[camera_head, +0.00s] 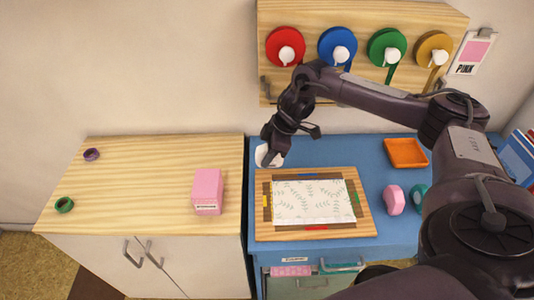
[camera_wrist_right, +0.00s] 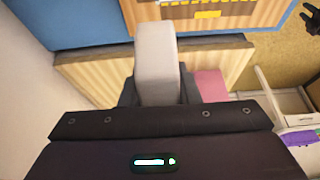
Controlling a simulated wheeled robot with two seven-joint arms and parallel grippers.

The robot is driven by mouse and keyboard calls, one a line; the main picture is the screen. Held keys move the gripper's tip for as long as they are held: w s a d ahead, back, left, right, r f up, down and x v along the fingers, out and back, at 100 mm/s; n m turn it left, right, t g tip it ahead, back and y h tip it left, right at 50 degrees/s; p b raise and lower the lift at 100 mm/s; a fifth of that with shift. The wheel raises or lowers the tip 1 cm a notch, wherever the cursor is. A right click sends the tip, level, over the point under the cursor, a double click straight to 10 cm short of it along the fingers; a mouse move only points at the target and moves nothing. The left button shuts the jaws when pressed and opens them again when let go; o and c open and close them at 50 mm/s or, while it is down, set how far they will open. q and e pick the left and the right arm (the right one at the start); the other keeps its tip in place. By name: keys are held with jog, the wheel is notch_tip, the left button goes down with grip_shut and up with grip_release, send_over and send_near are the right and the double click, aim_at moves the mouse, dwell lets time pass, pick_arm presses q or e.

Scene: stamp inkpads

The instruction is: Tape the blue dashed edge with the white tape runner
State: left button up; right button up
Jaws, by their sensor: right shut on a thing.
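My right gripper (camera_head: 270,148) is shut on the white tape runner (camera_head: 265,156), held at the left rear of the blue table. The runner shows as a pale block (camera_wrist_right: 156,65) in the right wrist view; the fingers partly hide it. The wooden board (camera_head: 364,228) carries a white leaf-patterned sheet (camera_head: 314,202). The blue edge mark (camera_head: 308,175) is along the sheet's far side, with the runner apart from it, up and left. A dark shape at the wrist view's top right may be my left gripper (camera_wrist_right: 312,16); its jaws are unclear.
Red (camera_head: 285,46), blue (camera_head: 337,46), green (camera_head: 386,47) and yellow (camera_head: 434,48) tape rolls hang behind. A pink runner (camera_head: 394,199), teal runner (camera_head: 418,195) and orange tray (camera_head: 405,153) are right of the board. A pink box (camera_head: 207,191) is on the left cabinet.

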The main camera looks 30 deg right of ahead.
jog(key=shift+f, duration=0.5)
pick_arm(q)
jog(key=shift+w+f, duration=0.4)
jog(key=shift+f, duration=0.1)
